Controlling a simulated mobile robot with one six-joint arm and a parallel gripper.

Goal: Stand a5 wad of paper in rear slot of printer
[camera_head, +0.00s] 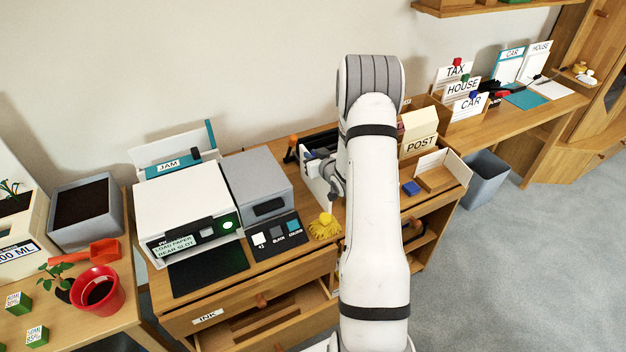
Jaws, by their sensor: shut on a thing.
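The printer (185,205) is a white and black machine at the left of the desk, with a front label reading "LOAD PAPER REAR SLOT". Its rear slot (172,160) is at the back, by a white and teal support and a "JAM" label. My gripper (327,172) is low over the desk, right of the grey box, partly hidden behind my arm. It is shut on what looks like the a5 wad of paper, mostly hidden; its outline cannot be told from the white-sided holder (315,185) there.
A grey box (257,183) stands between the printer and my gripper. A panel with coloured squares (275,237) and a yellow spiky thing (324,227) lie in front. A "POST" box (418,135) and card holders stand right. An open drawer (270,315) juts out below.

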